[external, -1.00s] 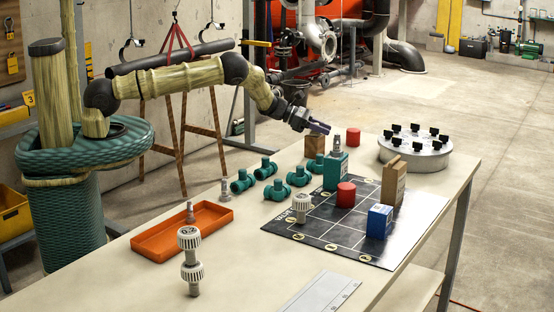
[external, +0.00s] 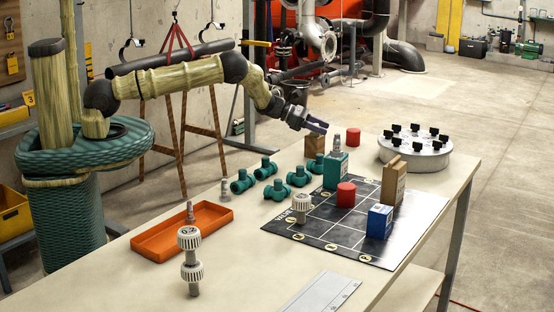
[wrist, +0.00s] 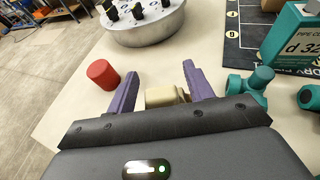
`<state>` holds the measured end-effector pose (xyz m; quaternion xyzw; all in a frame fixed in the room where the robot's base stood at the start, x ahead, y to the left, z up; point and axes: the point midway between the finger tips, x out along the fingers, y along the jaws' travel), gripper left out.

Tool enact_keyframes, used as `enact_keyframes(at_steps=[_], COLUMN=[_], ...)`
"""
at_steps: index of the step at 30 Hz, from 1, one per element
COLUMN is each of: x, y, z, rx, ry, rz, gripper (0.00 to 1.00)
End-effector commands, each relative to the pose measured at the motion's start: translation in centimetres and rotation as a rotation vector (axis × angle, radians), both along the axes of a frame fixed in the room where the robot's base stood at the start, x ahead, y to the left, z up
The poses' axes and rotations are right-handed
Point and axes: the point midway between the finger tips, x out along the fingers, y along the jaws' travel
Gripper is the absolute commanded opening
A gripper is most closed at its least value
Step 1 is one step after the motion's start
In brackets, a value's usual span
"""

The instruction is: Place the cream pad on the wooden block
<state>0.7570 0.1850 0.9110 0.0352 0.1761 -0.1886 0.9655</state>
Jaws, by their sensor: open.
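In the wrist view the two purple fingers of my gripper (wrist: 165,88) are spread apart. A cream-tan blocky shape (wrist: 160,97) shows between and below them, partly hidden by the gripper body. I cannot tell for certain whether this is the cream pad, the top of the wooden block, or the pad on the block.
A red cylinder (external: 353,137) stands close by. Several teal pipe fittings (external: 299,177) and a teal box (external: 335,170) are nearby. A round metal case with black knobs (external: 414,152) is to the right. A black grid mat (external: 347,257) holds several parts. An orange tray (external: 167,247) lies nearer.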

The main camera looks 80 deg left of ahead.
Motion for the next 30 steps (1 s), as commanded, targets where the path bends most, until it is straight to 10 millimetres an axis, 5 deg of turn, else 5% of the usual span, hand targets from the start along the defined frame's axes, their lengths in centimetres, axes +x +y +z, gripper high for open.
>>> enact_keyframes(at_steps=[18,30], x=[-9.1,-9.7], y=[3.7,3.9], z=[3.5,3.9], rx=[-0.002,-0.001], ry=[0.001,0.0], rz=[0.004,0.001], gripper=[0.52,0.52])
